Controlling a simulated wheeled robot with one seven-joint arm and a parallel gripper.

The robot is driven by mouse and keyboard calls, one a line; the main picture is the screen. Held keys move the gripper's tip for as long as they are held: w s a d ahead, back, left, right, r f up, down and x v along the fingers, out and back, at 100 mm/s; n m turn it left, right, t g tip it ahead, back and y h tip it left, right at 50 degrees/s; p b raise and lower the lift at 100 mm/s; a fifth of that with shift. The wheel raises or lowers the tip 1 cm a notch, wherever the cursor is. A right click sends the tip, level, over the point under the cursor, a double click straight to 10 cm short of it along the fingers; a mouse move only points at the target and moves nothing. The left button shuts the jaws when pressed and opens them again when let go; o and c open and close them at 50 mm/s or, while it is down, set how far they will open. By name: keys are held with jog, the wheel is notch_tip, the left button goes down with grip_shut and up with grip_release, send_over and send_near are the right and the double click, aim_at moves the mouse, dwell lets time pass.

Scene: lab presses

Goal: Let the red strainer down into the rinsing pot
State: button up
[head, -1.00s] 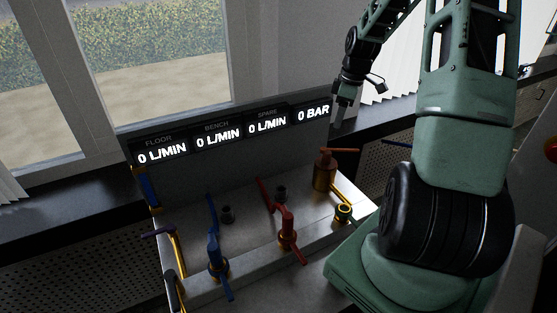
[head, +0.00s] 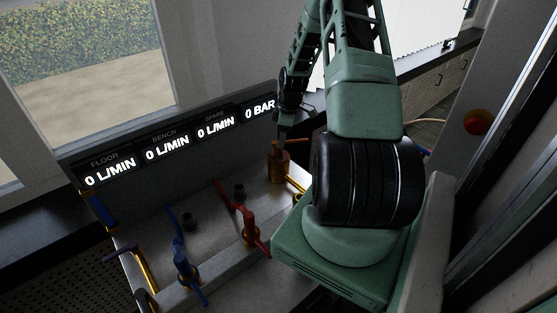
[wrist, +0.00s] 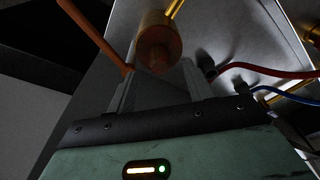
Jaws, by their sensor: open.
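I see no red strainer and no rinsing pot in either view. A metal bench with coloured valve levers is in front of me instead. My gripper (head: 283,138) is at the far right end of this bench, just above a copper-coloured cylinder (head: 278,170) with an orange lever. In the wrist view my gripper (wrist: 158,78) is open, its two fingers apart. The copper cylinder (wrist: 158,45) shows just beyond the fingertips, and the orange lever (wrist: 93,35) runs to the upper left. I cannot tell whether the fingers touch the cylinder.
A red lever (head: 249,226) and a blue lever (head: 183,262) stand on the bench (head: 212,218). A display panel (head: 180,140) reading zeros rises behind it, under a window. A red push button (head: 478,122) is on the right.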

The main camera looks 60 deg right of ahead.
aim_at(279, 159)
jog(key=f, duration=0.1)
jog(key=f+p, duration=0.1)
jog(key=w+f+p, duration=0.1)
jog(key=f, duration=0.1)
jog(key=shift+a, duration=0.25)
jog(key=shift+w+f+p, duration=0.1)
jog(key=shift+f+p, duration=0.2)
jog(key=shift+f, duration=0.35)
grip_shut()
